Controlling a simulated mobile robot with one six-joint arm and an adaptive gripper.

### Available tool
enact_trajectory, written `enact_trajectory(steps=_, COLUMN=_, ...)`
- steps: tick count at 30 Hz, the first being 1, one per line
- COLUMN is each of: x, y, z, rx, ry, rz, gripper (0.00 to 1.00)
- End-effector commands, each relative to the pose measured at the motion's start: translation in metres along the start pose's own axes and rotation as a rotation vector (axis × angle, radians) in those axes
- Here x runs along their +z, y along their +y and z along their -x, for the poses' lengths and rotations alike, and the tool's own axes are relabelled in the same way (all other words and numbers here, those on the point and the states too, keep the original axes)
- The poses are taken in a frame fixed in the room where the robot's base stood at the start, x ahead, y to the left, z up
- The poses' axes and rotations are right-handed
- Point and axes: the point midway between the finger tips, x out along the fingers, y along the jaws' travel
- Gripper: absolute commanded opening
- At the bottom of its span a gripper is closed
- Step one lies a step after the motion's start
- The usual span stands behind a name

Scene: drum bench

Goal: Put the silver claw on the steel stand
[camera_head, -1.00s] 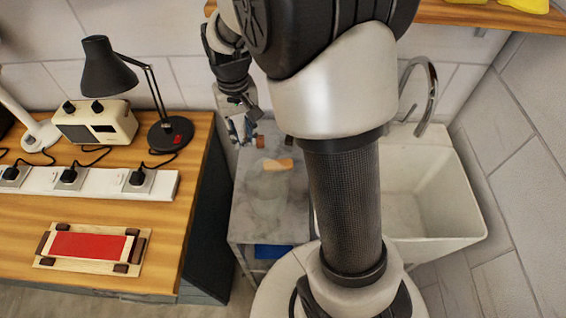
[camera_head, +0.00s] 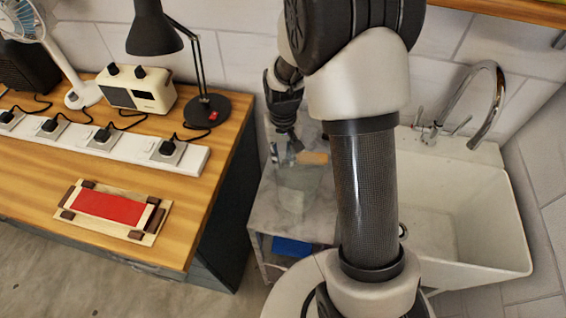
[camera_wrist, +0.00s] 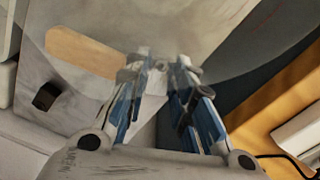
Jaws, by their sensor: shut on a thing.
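My gripper (camera_head: 283,152) hangs low over the grey stand between the bench and the sink. In the wrist view its blue-and-grey fingers (camera_wrist: 160,80) are shut on a small silver-grey piece (camera_wrist: 157,66), seemingly the silver claw, mostly hidden at the fingertips. The stand (camera_head: 262,218) has a grey, marbled top; it also shows in the wrist view (camera_wrist: 190,20). I cannot tell whether the held piece touches the stand.
A translucent vessel (camera_head: 297,188) and a wooden piece (camera_head: 313,158) are on the stand, close to my gripper. The wooden bench (camera_head: 50,195) with a black lamp (camera_head: 152,30) is left. A white sink (camera_head: 470,220) is right.

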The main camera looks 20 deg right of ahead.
Motion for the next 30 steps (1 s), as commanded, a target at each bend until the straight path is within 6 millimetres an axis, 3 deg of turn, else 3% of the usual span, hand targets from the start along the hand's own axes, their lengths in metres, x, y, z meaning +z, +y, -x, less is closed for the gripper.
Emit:
enact_trajectory(steps=6, x=0.001, y=0.0, z=-0.034, rx=0.0, ry=-0.004, rz=0.0, gripper=0.0)
enact_trajectory(steps=17, x=0.001, y=0.0, z=-0.037, rx=0.0, ry=-0.002, rz=0.0, gripper=0.0)
enact_trajectory(steps=18, x=0.001, y=0.0, z=-0.037, rx=0.0, ry=-0.002, rz=0.0, gripper=0.24)
enact_trajectory(steps=21, x=0.001, y=0.0, z=-0.036, rx=0.0, ry=-0.001, rz=0.0, gripper=0.31)
enact_trajectory(steps=30, x=0.001, y=0.0, z=-0.036, rx=0.0, ry=-0.001, rz=0.0, gripper=0.31)
